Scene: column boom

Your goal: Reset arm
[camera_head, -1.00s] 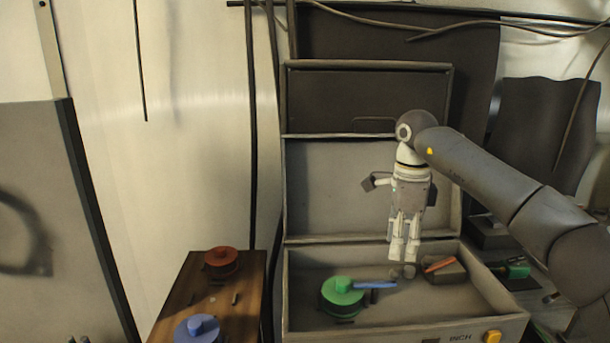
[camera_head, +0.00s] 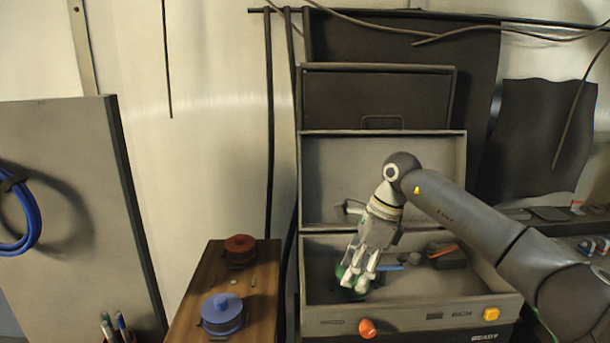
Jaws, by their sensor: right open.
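My right arm comes in from the right. My right gripper (camera_head: 362,284) is open and points down over the left part of the open grey case (camera_head: 410,309). Its fingers hide most of a green round object (camera_head: 346,277) in the case, and I cannot tell whether they touch it. A blue bar (camera_head: 388,268) lies just right of the fingers. A dark block with an orange piece (camera_head: 446,253) lies further right in the case. My left gripper is not in view.
A wooden table (camera_head: 196,290) left of the case holds a blue round part (camera_head: 222,313) and a red round part (camera_head: 240,250). An orange knob (camera_head: 367,328) and a yellow button (camera_head: 491,314) are on the case front. A blue cable coil (camera_head: 32,215) hangs on a grey panel at the left.

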